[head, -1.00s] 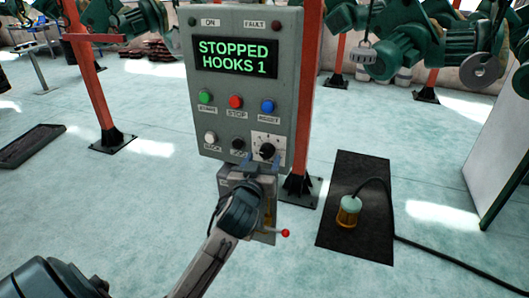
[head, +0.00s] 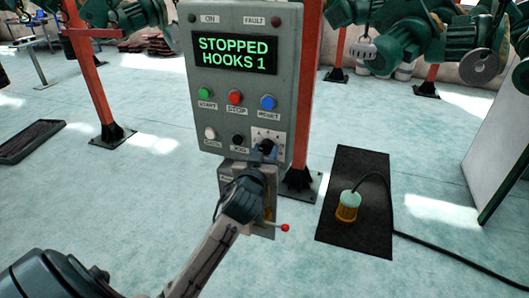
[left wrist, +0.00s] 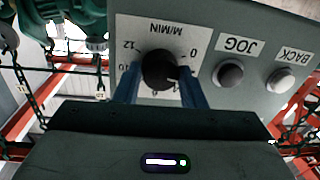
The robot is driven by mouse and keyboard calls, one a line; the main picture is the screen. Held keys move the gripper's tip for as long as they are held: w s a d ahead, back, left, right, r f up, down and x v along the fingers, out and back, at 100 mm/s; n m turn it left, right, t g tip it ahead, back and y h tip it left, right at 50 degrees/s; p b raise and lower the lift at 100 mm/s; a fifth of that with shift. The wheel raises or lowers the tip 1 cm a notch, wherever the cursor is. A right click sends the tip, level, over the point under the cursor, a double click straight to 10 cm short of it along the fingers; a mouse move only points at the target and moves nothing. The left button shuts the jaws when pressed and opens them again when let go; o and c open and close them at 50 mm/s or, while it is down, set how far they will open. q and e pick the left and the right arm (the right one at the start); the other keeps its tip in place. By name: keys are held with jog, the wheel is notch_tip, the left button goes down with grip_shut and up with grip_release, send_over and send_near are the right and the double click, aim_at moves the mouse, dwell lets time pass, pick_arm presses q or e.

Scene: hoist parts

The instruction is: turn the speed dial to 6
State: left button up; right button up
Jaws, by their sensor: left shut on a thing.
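The speed dial (head: 266,146) is a black knob on a white scale plate at the lower right of the grey control box (head: 285,100). In the left wrist view, which is upside down, the dial (left wrist: 159,70) sits under M/MIN lettering, with 0 at right and 10 and 12 at left. A pale mark on the knob points to the lower right there; the number beside it is hidden by a finger. My left gripper (head: 262,154) is shut on the dial, with a blue finger on each side in the wrist view (left wrist: 160,90). My right gripper is out of view.
The box's screen (head: 235,54) reads STOPPED HOOKS 1. JOG (left wrist: 229,73) and BACK (left wrist: 281,80) buttons lie beside the dial. A red-tipped lever (head: 285,228) sticks out below.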

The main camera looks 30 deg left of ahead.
pick_arm(q)
jog(key=shift+m, duration=0.3)
jog(key=shift+m+p, duration=0.35)
jog(key=shift+m, duration=0.25)
jog(key=m+p, duration=0.2)
jog(key=m, duration=0.4)
jog(key=shift+m+t, duration=0.3)
jog(key=shift+t, duration=0.1)
jog(key=m+p, duration=0.2)
jog(key=m, duration=0.2)
jog(key=shift+a+m+h, duration=0.1)
jog(key=shift+m+h, duration=0.2)
jog(key=m+p, duration=0.1)
jog(key=m, duration=0.1)
jog(key=shift+f+m+t+p, duration=0.1)
jog(key=shift+m+t+p, duration=0.2)
jog(key=shift+p, duration=0.05)
jog(key=shift+m, duration=0.4)
jog(key=shift+h, duration=0.3)
jog(key=o, duration=1)
